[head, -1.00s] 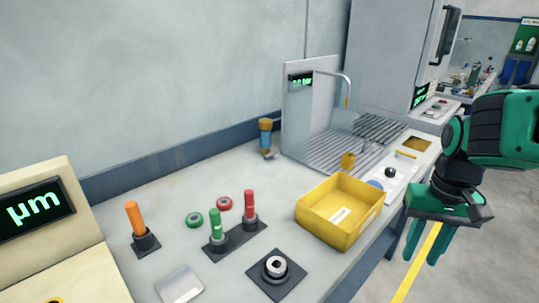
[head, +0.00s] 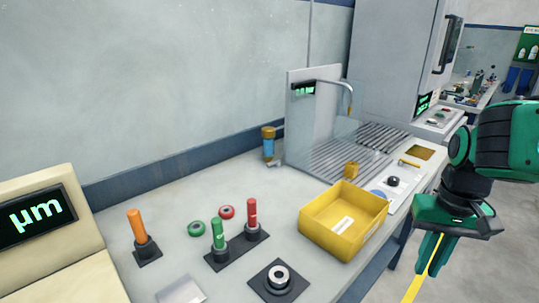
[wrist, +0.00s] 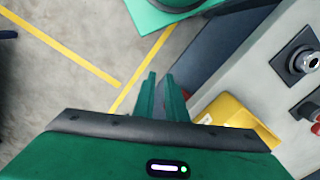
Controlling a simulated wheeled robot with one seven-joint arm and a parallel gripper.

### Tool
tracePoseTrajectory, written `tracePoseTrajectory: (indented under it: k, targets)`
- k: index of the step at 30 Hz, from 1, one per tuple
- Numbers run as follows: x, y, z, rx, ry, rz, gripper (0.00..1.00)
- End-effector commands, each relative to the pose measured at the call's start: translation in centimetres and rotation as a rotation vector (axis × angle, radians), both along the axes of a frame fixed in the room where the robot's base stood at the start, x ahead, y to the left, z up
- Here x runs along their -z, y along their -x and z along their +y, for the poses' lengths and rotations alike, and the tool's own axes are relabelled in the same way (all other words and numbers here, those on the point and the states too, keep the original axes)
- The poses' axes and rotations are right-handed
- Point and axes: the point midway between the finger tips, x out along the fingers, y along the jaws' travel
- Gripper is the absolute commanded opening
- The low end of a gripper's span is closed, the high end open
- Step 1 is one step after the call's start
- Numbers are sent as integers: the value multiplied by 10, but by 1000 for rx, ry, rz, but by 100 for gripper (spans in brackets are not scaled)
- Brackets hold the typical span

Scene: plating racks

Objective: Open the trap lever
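Several upright handles stand on the bench; no label shows which is the trap lever. An orange handle (head: 137,226) rises from its own black base at the left. A green handle (head: 217,233) and a red handle (head: 252,214) share one black base plate to its right. My gripper (head: 430,262) hangs off the bench's right side, over the floor, well away from these handles. In the wrist view my gripper (wrist: 161,76) shows two fingers with a gap between them and nothing held.
A yellow bin (head: 312,225) stands on the bench between the handles and my gripper. A round knob on a black plate (head: 279,280) is near the front edge. Floor beside the bench is clear.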

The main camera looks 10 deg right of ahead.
Motion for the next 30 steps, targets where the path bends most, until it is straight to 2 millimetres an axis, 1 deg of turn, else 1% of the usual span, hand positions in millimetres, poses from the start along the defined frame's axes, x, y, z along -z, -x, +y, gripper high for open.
tracePoseTrajectory:
  k: [1,3,5,8,14,18,20,24,26,30]
  targets:
    - [-5,4,-1,1,3,-17,0]
    - [-8,-2,-2,-9,7,-20,0]
    - [-13,-12,-4,-25,14,-23,0]
    - [-23,-37,-6,-66,29,-31,0]
    - [-46,-101,-9,-175,59,-54,0]
    - [-60,-147,-5,-254,76,-74,0]
    - [-65,-167,-3,-289,81,-82,0]
    - [-74,-213,5,-368,93,-103,0]
    - [-77,-233,10,-404,95,-112,0]
    - [-84,-278,23,-485,100,-135,0]
